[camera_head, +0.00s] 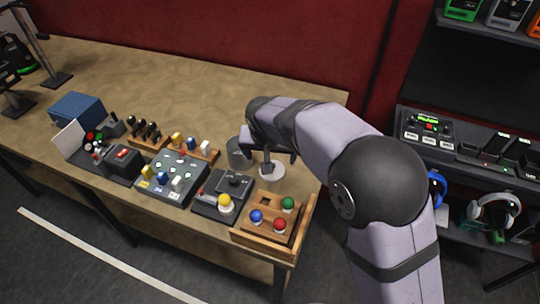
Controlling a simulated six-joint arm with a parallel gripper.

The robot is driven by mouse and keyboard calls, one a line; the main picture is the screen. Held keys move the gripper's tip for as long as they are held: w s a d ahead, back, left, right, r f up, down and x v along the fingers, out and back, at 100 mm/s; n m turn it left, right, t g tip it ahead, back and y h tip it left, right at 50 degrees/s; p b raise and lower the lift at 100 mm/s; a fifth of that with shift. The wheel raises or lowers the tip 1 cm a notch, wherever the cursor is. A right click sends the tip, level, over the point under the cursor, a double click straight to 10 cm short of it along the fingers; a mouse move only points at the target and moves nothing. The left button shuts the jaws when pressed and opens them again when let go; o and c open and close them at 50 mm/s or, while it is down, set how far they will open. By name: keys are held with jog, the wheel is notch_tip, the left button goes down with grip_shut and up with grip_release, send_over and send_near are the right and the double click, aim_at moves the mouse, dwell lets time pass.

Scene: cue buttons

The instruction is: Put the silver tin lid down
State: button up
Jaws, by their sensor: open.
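The silver tin lid (273,173) is a pale round disc with a short upright stem. It appears to lie flat on the wooden table, right of the grey tin (238,155). My gripper (267,156) is just above the lid at its stem and is open. The arm comes in from the right and hides part of the table behind the gripper. The fingertips are small and dark, so whether they touch the stem is unclear.
A wooden box with blue, red and green buttons (279,224) stands in front of the lid at the table's right corner. A dark box with a yellow button (225,204) and a switch panel (180,178) are to the left. The back of the table (180,85) is clear.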

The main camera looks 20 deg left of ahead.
jog(key=shift+v, duration=1.25)
jog(key=s+d+f+m+g+h, duration=0.1)
jog(key=s+d, duration=0.1)
jog(key=d, duration=0.9)
jog(key=s+d+f+g, duration=0.1)
jog(key=s+d, duration=0.1)
jog(key=d, duration=0.9)
jog(key=s+d+f+m+g, duration=0.1)
jog(key=s+d+f, duration=0.3)
jog(key=s+d, duration=0.9)
jog(key=shift+s+m+g, duration=0.3)
jog(key=shift+s+g, duration=0.4)
jog(key=shift+s, duration=0.15)
